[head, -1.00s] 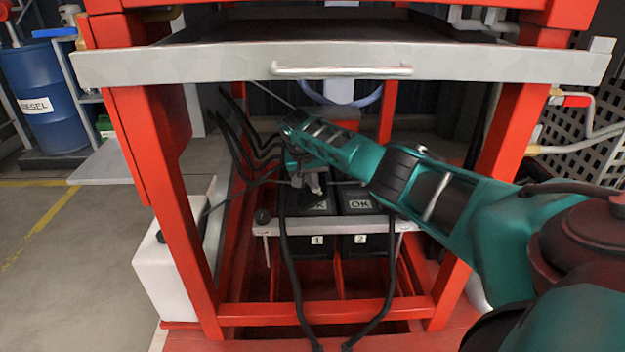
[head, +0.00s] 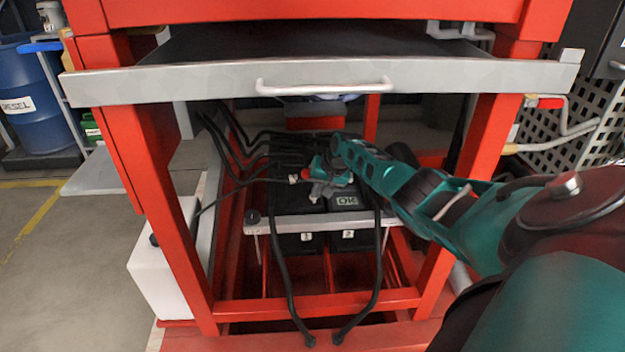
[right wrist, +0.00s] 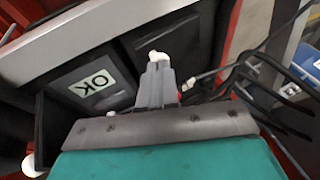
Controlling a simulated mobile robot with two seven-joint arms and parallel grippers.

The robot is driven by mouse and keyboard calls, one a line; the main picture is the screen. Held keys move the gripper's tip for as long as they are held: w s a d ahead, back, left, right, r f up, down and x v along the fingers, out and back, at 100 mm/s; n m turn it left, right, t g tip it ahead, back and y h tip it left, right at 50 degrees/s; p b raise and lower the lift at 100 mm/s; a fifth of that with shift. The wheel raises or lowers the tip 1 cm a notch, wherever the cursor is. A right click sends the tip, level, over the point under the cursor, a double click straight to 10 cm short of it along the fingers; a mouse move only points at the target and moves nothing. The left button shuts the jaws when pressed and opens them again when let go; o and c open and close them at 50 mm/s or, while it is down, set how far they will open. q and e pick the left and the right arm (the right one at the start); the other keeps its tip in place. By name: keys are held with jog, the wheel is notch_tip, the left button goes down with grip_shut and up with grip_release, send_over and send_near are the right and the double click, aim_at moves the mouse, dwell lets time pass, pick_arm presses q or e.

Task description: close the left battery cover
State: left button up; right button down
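The left battery (head: 293,202), above tag 1, sits in the red frame behind a grey bar. Its top looks plain black, and it also shows in the right wrist view (right wrist: 180,42). I cannot tell how far its cover is open. The right battery (head: 360,200) has a green OK label on top, which also shows in the right wrist view (right wrist: 95,86). My right gripper (head: 322,190) is over the batteries, near the left one's inner edge. In the right wrist view its fingers (right wrist: 157,72) look together, with nothing clearly between them. My left gripper is out of view.
A grey drawer-like tray (head: 420,76) with a white handle (head: 325,86) spans above the batteries. Black cables (head: 278,262) loop in front of them and to the left. The grey bar (head: 305,224) and red posts (head: 170,220) bound the opening. A white tank (head: 165,270) stands left.

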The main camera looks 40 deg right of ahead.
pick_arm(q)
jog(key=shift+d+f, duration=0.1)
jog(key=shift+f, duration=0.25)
pick_arm(e)
jog(key=shift+s+d+f, duration=0.2)
jog(key=shift+d+f, duration=0.05)
jog(key=shift+f, duration=0.4)
